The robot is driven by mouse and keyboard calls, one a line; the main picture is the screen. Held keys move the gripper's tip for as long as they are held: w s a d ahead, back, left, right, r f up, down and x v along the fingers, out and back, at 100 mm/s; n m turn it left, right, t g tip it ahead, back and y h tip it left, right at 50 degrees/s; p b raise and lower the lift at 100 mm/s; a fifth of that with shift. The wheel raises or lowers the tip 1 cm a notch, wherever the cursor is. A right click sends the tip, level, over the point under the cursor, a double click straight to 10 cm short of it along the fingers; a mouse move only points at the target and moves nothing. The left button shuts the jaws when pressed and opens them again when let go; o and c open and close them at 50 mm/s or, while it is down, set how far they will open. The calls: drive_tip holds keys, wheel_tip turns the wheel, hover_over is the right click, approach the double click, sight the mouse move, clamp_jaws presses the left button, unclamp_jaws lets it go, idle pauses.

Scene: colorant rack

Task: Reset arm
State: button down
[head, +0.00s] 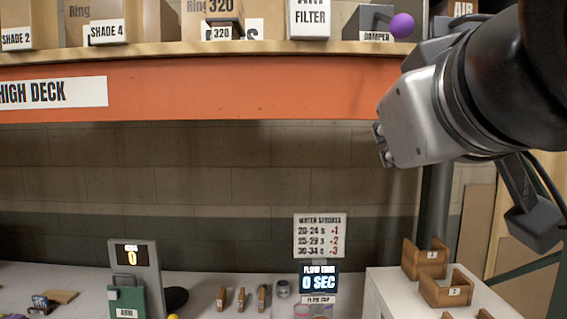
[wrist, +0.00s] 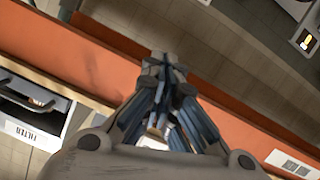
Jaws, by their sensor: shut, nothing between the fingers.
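My gripper (wrist: 165,68) is in the middle of the wrist view, with its fingers drawn together and nothing between them. Behind it in that view runs the orange beam of the shelf, apart from the fingers as far as I can tell. In the head view my arm (head: 415,118) comes in from the upper right, raised in front of the right end of the orange shelf beam (head: 230,95). The fingers cannot be made out clearly in the head view.
The high deck holds boxes, an air filter box (head: 309,18), a damper box (head: 368,20) and a purple ball (head: 401,25). Below are a grey stand (head: 148,258), a flow timer (head: 319,280) reading 0 SEC and wooden bins (head: 427,259).

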drive_tip(key=s+f+m+g, duration=0.1)
drive_tip(key=s+f+g, duration=0.2)
drive_tip(key=f, duration=1.1)
drive_tip(key=s+d+f+g, duration=0.1)
drive_tip(key=s+f+g, duration=0.3)
drive_tip(key=f, duration=0.9)
drive_tip(key=s+d+f+m+g+y, duration=0.1)
drive_tip(key=s+f+g, duration=0.2)
drive_tip(key=f, duration=1.1)
drive_tip(key=shift+s+f+m, duration=0.3)
drive_tip(key=shift+s+f, duration=0.05)
drive_tip(key=shift+s, duration=0.5)
drive_tip(key=c, duration=2.4)
unclamp_jaws()
